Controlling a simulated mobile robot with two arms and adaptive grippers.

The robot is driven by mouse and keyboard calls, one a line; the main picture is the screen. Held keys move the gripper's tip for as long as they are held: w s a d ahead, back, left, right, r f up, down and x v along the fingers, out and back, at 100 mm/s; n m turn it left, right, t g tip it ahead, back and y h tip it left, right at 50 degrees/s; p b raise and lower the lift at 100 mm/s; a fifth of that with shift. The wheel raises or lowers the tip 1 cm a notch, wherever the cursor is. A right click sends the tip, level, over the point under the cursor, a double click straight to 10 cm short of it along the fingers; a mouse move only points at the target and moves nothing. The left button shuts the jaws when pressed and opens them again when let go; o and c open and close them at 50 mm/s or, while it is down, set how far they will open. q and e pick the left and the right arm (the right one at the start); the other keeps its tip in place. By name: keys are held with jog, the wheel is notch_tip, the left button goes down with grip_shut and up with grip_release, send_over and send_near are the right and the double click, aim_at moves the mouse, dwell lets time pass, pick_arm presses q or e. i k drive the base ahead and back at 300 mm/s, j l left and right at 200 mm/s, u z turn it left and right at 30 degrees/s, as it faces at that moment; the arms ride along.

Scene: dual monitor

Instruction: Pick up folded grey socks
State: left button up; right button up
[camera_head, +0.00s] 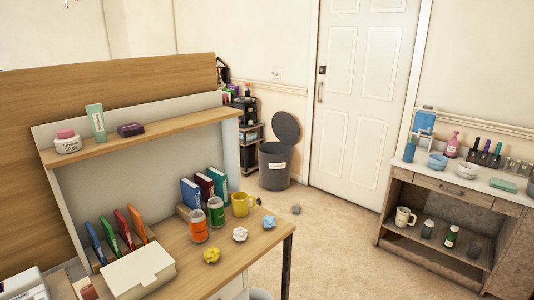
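A small grey rounded bundle (296,209) lies on the carpet between the desk and the white door. It may be the folded grey socks, but it is too small to tell for sure. Neither of my grippers is in view.
A wooden desk (262,248) at left holds crumpled paper balls (212,255), a yellow mug (242,204), cans (199,226) and books. A grey bin (275,166) with its lid open stands by the wall. A cabinet (450,189) stands at right. The carpet (330,245) between is largely clear.

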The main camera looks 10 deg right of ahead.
aim_at(296, 209)
jog(key=i+l+z, duration=0.5)
jog(key=i+z, duration=0.15)
jog(key=z, duration=0.15)
jog(key=i+l+z, duration=0.1)
jog(key=i+z, duration=0.65)
jog(key=i+u, duration=0.15)
jog(key=i, duration=0.45)
jog(key=i+l+u, duration=0.15)
jog(key=i, duration=0.4)
jog(key=i+l+u, duration=0.2)
jog(key=i, duration=0.4)
jog(key=i+j+u, duration=0.2)
jog(key=u, duration=0.25)
jog(key=i+u, duration=1.1)
jog(key=u, duration=0.25)
jog(key=l, duration=0.05)
